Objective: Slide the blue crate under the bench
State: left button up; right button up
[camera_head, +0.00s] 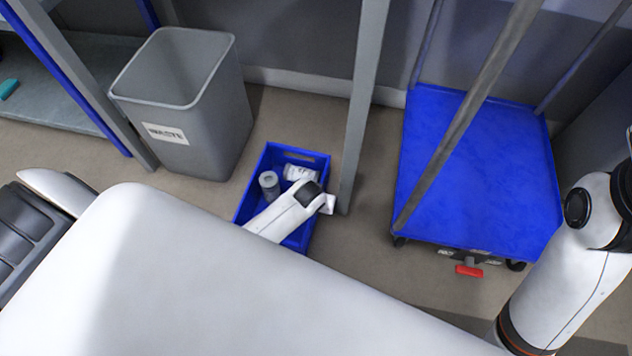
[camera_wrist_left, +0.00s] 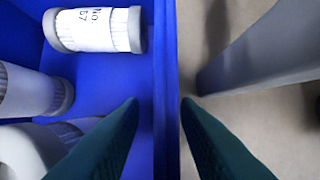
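The blue crate (camera_head: 249,195) is on the floor left of a grey upright post (camera_head: 362,100). It holds grey-and-white cylinders (camera_head: 269,184). My left arm reaches over the crate, and my left gripper (camera_head: 325,204) is at its right side. In the left wrist view, the fingers (camera_wrist_left: 160,102) are apart, one on each side of the crate's wall (camera_wrist_left: 165,50). A gap shows beside the left finger; whether the right finger touches the wall is unclear. My right arm is at the right edge, its gripper out of view. I cannot tell which parts form the bench.
A grey waste bin (camera_head: 185,100) stands behind and left of the crate. A blue flatbed cart (camera_head: 480,165) with a red pedal (camera_head: 468,271) stands to the right, beyond the post. A grey shelf (camera_head: 45,95) with blue uprights is at the far left.

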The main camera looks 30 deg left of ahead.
pick_arm(q)
grip_shut()
dwell(1.3)
